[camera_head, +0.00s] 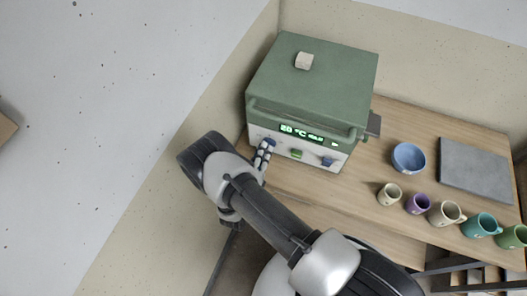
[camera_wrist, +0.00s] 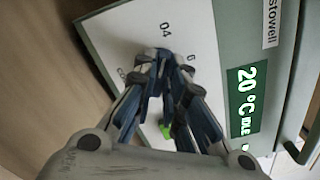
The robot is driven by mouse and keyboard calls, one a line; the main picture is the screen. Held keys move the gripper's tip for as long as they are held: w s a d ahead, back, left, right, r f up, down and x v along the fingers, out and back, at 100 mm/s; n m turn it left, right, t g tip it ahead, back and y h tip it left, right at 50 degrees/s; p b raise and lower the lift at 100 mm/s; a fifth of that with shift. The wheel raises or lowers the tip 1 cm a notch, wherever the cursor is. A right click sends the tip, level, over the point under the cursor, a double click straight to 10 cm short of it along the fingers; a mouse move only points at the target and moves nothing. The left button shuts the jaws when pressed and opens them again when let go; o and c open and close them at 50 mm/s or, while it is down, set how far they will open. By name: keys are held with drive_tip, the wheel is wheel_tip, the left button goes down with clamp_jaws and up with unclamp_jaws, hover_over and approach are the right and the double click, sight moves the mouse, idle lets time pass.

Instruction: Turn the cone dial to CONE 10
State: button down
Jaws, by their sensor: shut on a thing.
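The green kiln (camera_head: 312,82) stands on the wooden bench, with a pale control panel along its front. The blue cone dial (camera_head: 271,141) is at the left end of that panel. My gripper (camera_head: 264,150) reaches the dial from the front left. In the wrist view my gripper (camera_wrist: 160,56) has its fingertips together on the dial, which they mostly hide. The marks "04", "6" and part of "CONE" show around it on the panel (camera_wrist: 200,45). The dial's pointer is hidden, so its setting cannot be read.
A green knob (camera_head: 296,154) and another blue knob (camera_head: 327,161) sit right of the dial. The lit display (camera_head: 301,132) reads 20 °C. A blue bowl (camera_head: 408,157), several mugs and a grey slab (camera_head: 475,170) stand on the bench (camera_head: 368,165) to the right.

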drive_tip(key=m+b, duration=0.2)
drive_tip(key=m, duration=0.4)
drive_tip(key=shift+d, duration=0.1)
drive_tip(key=m+b, duration=0.1)
drive_tip(key=m, duration=0.5)
drive_tip(key=shift+d, duration=0.15)
drive_tip(key=m+b, duration=0.1)
drive_tip(key=m, duration=0.4)
drive_tip(key=shift+s+d+m+b, duration=0.1)
drive_tip(key=shift+m+b, duration=0.25)
drive_tip(key=shift+m, duration=0.05)
drive_tip(key=m+b, duration=0.1)
drive_tip(key=m, duration=0.4)
drive_tip(key=shift+d+m, duration=0.1)
drive_tip(key=shift+m, duration=0.3)
drive_tip(key=c, duration=1.6)
unclamp_jaws()
drive_tip(key=shift+c, duration=0.2)
